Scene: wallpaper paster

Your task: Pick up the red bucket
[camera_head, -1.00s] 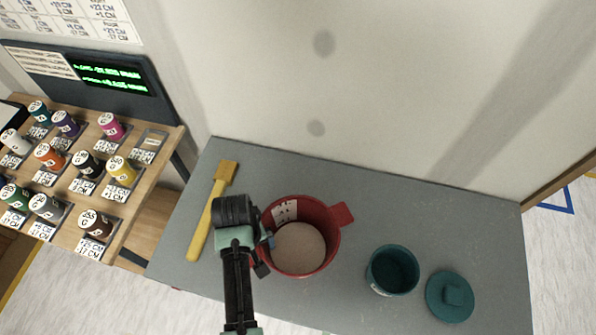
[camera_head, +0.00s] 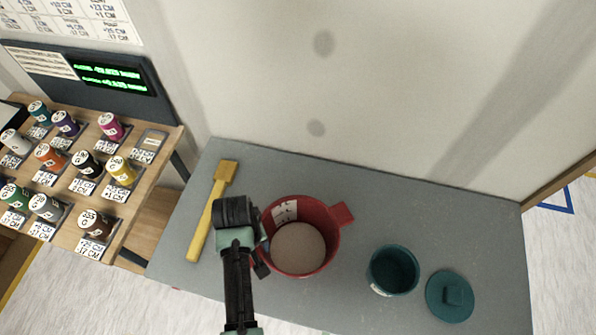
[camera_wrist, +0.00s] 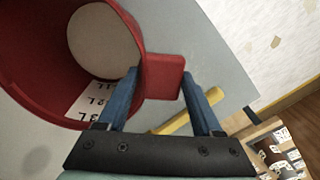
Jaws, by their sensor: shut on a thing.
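The red bucket (camera_head: 325,225) stands upright on the grey table and holds pale beige contents. One handle tab points to the upper right; the opposite tab is hidden behind my gripper in the head view. My gripper (camera_head: 264,255) is at the bucket's left side. In the wrist view, the blue fingers of my gripper (camera_wrist: 161,74) are on either side of a red handle tab (camera_wrist: 163,80) and shut on it. The bucket's wall (camera_wrist: 40,85) with a white measuring label fills the upper left there.
A yellow brush (camera_head: 212,212) lies left of my gripper on the grey table (camera_head: 390,205). A teal bucket (camera_head: 385,284) and a teal lid (camera_head: 449,296) are to the right. A shelf with several paint jars (camera_head: 95,222) stands at the left. A wall rises behind.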

